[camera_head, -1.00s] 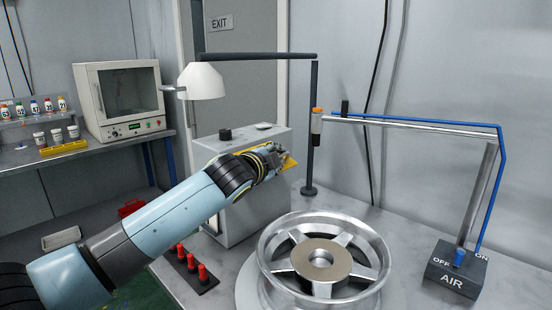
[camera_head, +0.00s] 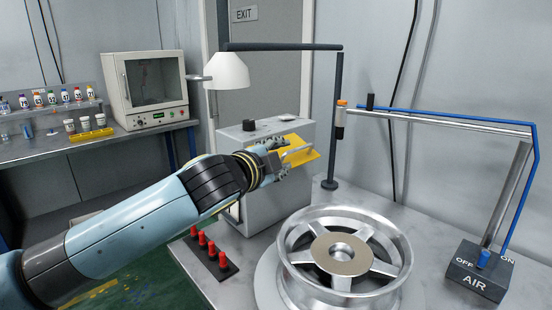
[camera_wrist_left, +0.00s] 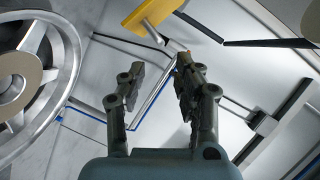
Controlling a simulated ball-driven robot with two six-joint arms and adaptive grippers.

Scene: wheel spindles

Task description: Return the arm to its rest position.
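My left arm (camera_head: 150,215) reaches in from the left in the head view. Its gripper (camera_head: 283,158) is in front of the grey box, just left of a yellow piece (camera_head: 302,153) with a pale rod across it. In the left wrist view my left gripper (camera_wrist_left: 160,63) has its two dark fingers apart, with nothing seen between them. The yellow piece (camera_wrist_left: 150,12) is beyond the fingertips, apart from them as far as I can tell. My right gripper is not in view.
A silver wheel (camera_head: 395,245) lies on the bench right of the gripper. The grey box (camera_head: 265,205), a lamp (camera_head: 228,72), red pegs (camera_head: 211,247) and the AIR switch box (camera_head: 478,270) stand around. Left is a side bench with an oven (camera_head: 148,90).

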